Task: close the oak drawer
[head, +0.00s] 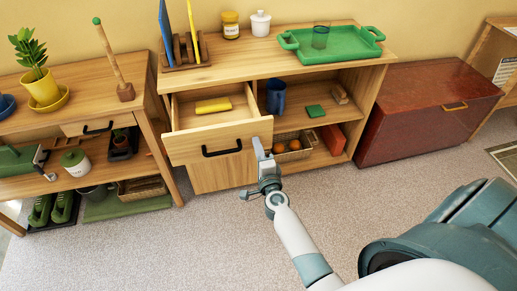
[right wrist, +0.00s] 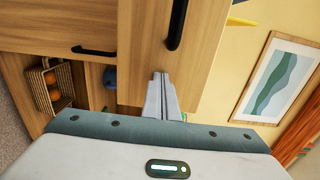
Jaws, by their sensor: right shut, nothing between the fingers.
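The oak drawer (head: 217,141) is in the upper left of the cabinet and is pulled out. It has a black bar handle, and a yellow item (head: 213,105) lies inside it. My right gripper (head: 260,148) is shut and empty, in front of the right end of the drawer front, to the right of the handle. In the right wrist view the shut fingers (right wrist: 160,82) point at the drawer front (right wrist: 145,45), with its black handle (right wrist: 175,22) beyond them. I cannot tell whether the fingertips touch the wood. My left gripper is not in view.
The cabinet top holds a green tray (head: 362,46), jars and a plate rack. Open shelves right of the drawer hold a blue mug (head: 276,96) and a basket (head: 292,156). A red-brown chest (head: 420,112) stands to the right, a side table to the left. The carpet in front is clear.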

